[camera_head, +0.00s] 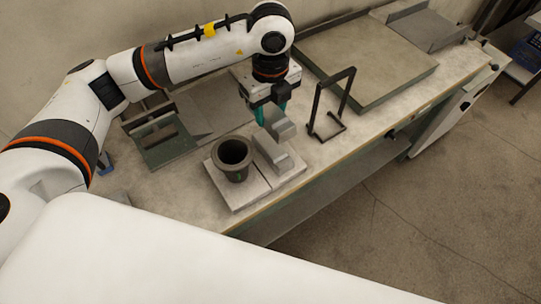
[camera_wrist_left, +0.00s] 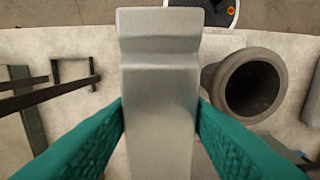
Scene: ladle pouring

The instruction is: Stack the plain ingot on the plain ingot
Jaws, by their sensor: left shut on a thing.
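My left gripper (camera_head: 271,117) points down with its teal fingers over the bench, just behind the pale slabs. It is shut on a plain grey ingot (camera_head: 284,130). In the left wrist view, this held ingot (camera_wrist_left: 160,75) lies between the two teal fingers and fills the middle of the picture. A second plain grey ingot (camera_head: 271,154) lies on the pale slabs, in front of the held one and right of the dark crucible. I cannot tell whether the two ingots touch. In the left wrist view the second ingot cannot be made out. My right gripper is not in view.
The dark crucible (camera_head: 233,158) stands upright on the pale slabs (camera_head: 240,193), close to the second ingot. A black wire frame (camera_head: 331,105) stands just right of the gripper. A green-grey metal holder (camera_head: 158,140) is at left. A large flat tray (camera_head: 365,62) lies behind right.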

